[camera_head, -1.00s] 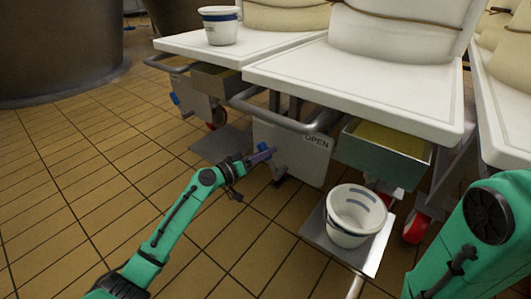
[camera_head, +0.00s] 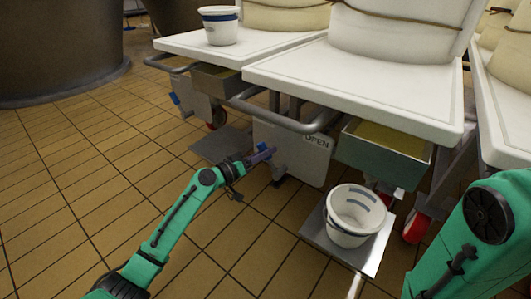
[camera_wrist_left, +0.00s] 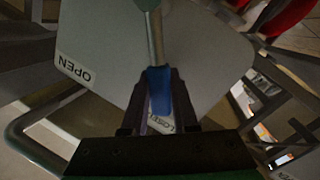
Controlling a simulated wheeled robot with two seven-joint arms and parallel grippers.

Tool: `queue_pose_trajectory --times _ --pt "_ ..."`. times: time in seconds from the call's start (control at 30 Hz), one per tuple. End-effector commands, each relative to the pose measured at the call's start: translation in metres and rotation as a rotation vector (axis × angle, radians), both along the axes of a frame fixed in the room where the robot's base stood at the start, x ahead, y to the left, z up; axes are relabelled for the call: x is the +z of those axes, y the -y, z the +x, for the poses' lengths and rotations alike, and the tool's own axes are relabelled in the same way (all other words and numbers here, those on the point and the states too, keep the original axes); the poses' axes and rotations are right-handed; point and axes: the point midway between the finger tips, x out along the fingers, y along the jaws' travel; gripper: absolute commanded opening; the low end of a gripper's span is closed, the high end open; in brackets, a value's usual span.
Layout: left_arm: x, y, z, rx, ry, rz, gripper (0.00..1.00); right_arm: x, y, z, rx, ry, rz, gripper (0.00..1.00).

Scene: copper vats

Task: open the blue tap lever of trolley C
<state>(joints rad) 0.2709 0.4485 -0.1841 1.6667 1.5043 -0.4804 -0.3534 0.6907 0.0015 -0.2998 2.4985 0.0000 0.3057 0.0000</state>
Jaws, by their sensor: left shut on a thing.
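The blue tap lever (camera_wrist_left: 158,90) shows in the wrist view as a blue grip on a pale metal stem, over a grey plate (camera_wrist_left: 195,60). It points towards the partly hidden CLOSED label (camera_wrist_left: 162,124); the OPEN label (camera_wrist_left: 75,69) is off to the left. My left gripper (camera_wrist_left: 157,100) has one finger on each side of the blue grip and is shut on it. In the head view my left gripper (camera_head: 262,156) is low at the front plate (camera_head: 292,150) of the middle trolley, and the lever is mostly hidden. No trolley letter is readable. My right gripper is not in view.
A white bucket (camera_head: 347,232) stands on a metal platform (camera_head: 368,262) right of the plate. A metal tray (camera_head: 378,172) hangs under the white trolley top (camera_head: 400,105). A grey handle bar (camera_head: 275,117) runs above my left gripper. The tiled floor at left is clear.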

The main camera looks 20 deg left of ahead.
Motion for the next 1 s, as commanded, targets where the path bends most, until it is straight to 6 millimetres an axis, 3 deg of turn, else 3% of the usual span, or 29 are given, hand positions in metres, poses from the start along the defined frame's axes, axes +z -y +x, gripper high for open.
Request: queue_pose_trajectory --times 0.27,1.0 --pt "0.003 0.004 -0.002 -0.002 0.017 0.049 0.00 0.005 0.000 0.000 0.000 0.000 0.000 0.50" --pt "0.016 0.035 -0.014 -0.003 0.175 0.449 0.00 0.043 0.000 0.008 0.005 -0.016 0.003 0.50"
